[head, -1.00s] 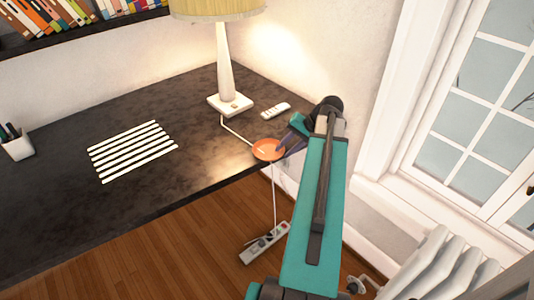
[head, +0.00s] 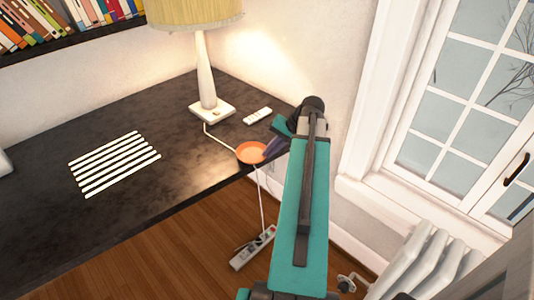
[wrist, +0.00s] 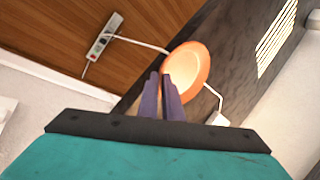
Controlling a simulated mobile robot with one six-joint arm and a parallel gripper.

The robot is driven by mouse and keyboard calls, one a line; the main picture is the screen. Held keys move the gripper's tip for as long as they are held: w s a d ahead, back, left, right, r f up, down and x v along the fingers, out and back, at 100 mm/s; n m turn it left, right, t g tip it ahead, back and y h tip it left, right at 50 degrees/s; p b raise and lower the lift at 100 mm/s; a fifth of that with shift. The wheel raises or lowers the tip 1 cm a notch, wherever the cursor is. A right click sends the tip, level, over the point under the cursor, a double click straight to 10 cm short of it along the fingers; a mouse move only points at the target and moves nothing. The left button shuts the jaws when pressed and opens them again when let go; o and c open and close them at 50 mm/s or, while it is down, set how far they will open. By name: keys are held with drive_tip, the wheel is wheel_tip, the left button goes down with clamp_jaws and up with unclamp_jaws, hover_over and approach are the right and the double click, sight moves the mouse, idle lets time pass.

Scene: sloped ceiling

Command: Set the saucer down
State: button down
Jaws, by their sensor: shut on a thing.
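The orange saucer (head: 250,152) shows near the right end of the dark desk (head: 110,195), close to its front edge. In the wrist view the saucer (wrist: 187,68) is just beyond my fingertips, its rim between them. My gripper (head: 270,150) is shut on the saucer's near rim. In the wrist view my gripper (wrist: 165,80) shows two narrow purple fingers close together. I cannot tell whether the saucer touches the desk or is held above it.
A lamp (head: 207,85) with a white base stands behind the saucer, and a white remote (head: 257,116) lies right of it. A white slatted mat (head: 115,163) lies to the left. A cord runs past the saucer to a power strip (head: 253,247) on the floor. Window and radiator (head: 425,262) are at right.

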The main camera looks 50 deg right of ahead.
wheel_tip(320, 180, up, 9)
drive_tip(key=p, duration=0.6)
drive_tip(key=shift+f, duration=0.1)
idle(0.7)
drive_tip(key=w+a+r+n+g+y, duration=0.1)
drive_tip(key=w+a+n, duration=0.1)
drive_tip(key=w+a, duration=0.7)
drive_tip(key=w+a+r+n+g+y, duration=0.1)
drive_tip(key=w+a+n, duration=0.35)
drive_tip(key=a, duration=0.75)
drive_tip(key=w+a, duration=0.3)
drive_tip(key=a, duration=0.8)
drive_tip(key=w+a+r, duration=0.1)
drive_tip(key=w+a, duration=0.3)
drive_tip(key=a, duration=0.8)
drive_tip(key=shift+a+r+g+y, duration=0.25)
drive_tip(key=shift+r+g+y, duration=0.05)
drive_tip(key=shift+w, duration=0.1)
